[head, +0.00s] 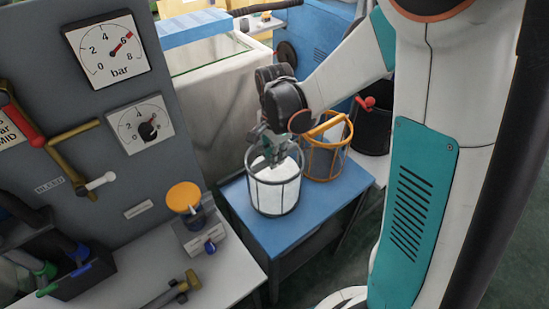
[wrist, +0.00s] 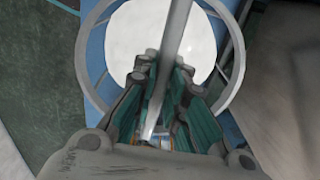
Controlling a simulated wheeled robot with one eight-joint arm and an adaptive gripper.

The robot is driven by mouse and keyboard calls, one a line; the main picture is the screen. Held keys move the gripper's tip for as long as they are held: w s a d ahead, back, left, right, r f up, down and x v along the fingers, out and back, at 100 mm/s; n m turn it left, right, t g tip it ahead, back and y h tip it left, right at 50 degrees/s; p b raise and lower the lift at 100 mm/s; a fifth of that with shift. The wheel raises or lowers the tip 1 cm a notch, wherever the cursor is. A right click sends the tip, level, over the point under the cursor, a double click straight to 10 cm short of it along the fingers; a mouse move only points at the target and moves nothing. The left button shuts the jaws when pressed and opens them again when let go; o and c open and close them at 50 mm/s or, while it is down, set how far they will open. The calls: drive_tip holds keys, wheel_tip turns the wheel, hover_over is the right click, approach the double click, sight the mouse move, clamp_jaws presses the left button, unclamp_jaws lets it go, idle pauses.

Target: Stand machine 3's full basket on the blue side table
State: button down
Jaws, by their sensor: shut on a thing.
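A grey wire-frame basket (head: 273,190) full of white material is at the blue side table (head: 300,228). It looks upright over the table's front left part; I cannot tell whether its base touches the top. My gripper (head: 272,152) is above it, shut on its handle bar. In the wrist view the grey bar (wrist: 172,50) runs between the fingers of my gripper (wrist: 160,95), with the round white fill (wrist: 140,30) and rim below. The basket's machine number does not show.
An orange-rimmed basket (head: 325,148) stands close behind, on the right of the table. A grey gauge panel (head: 95,130) and a bench (head: 190,270) with an orange-topped knob (head: 184,197) are at the left. A pale machine cabinet (head: 225,115) stands behind the table.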

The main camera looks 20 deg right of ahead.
drive_tip(key=c, duration=1.6)
unclamp_jaws()
drive_tip(key=shift+f, duration=0.1)
drive_tip(key=shift+c, duration=0.2)
wheel_tip(320, 180, up, 12)
drive_tip(key=p, duration=0.4)
drive_tip(key=s+r+n+t, duration=0.3)
drive_tip(key=s+r+n, duration=0.1)
drive_tip(key=s+n, duration=0.3)
drive_tip(key=s+d+r+n+t, duration=0.1)
drive_tip(key=s+r+n+t, duration=0.3)
drive_tip(key=s+n, duration=0.3)
drive_tip(key=shift+s+r, duration=0.3)
drive_tip(key=shift+s, duration=0.5)
